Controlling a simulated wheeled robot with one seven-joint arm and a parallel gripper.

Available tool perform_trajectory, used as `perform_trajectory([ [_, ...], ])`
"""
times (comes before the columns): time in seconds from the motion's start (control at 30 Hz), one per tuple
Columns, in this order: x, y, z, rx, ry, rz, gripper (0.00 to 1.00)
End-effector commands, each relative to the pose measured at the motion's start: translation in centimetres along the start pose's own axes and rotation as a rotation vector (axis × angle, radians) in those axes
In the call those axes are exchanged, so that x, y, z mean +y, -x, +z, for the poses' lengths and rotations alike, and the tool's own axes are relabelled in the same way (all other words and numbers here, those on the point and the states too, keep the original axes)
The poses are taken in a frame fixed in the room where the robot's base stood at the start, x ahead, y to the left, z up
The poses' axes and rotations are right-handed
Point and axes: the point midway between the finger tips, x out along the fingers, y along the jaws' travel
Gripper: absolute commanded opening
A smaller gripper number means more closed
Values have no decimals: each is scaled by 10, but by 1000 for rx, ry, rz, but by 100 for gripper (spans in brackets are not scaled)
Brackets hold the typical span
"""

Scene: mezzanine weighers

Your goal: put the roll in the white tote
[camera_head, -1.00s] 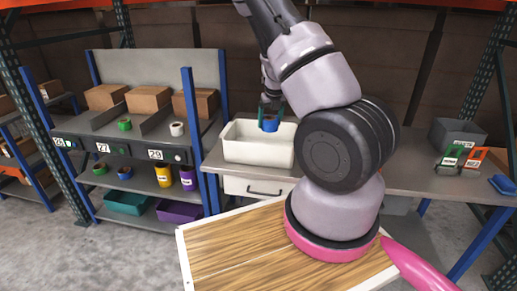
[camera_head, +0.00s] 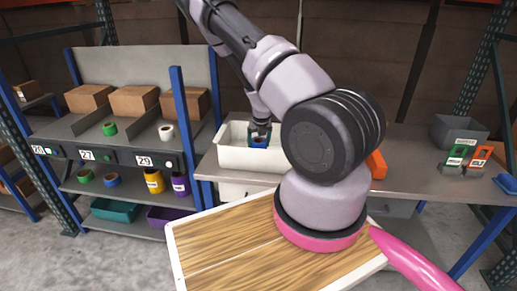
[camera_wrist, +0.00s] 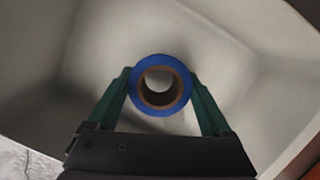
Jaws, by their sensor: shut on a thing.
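The roll is a blue ring with a brown core; it shows in the wrist view (camera_wrist: 182,68) and, small, in the head view (camera_head: 259,142). My gripper (camera_wrist: 160,88) is shut on the roll, with one green finger on each side of it. It also shows in the head view (camera_head: 259,134). The white tote (camera_head: 232,159) stands on the grey bench. The roll is inside the tote's opening, and the tote's walls (camera_wrist: 232,30) surround it in the wrist view. I cannot tell whether the roll touches the tote's floor.
A shelf rack (camera_head: 75,140) at left holds cardboard boxes (camera_head: 133,101), a green roll (camera_head: 110,129), a white roll (camera_head: 166,132) and other rolls. At right on the bench are a grey bin (camera_head: 459,132) and a blue item (camera_head: 505,184). An orange object (camera_head: 377,165) sits partly behind my arm.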

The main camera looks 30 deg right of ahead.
Motion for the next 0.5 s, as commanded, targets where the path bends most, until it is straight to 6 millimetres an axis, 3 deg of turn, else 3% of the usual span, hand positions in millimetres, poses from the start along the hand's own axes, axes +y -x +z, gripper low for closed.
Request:
perform_trajectory([
  [0.17,0,-22,-7,2,0,-1,21],
  [0.5,0,-24,-7,1,0,0,21],
])
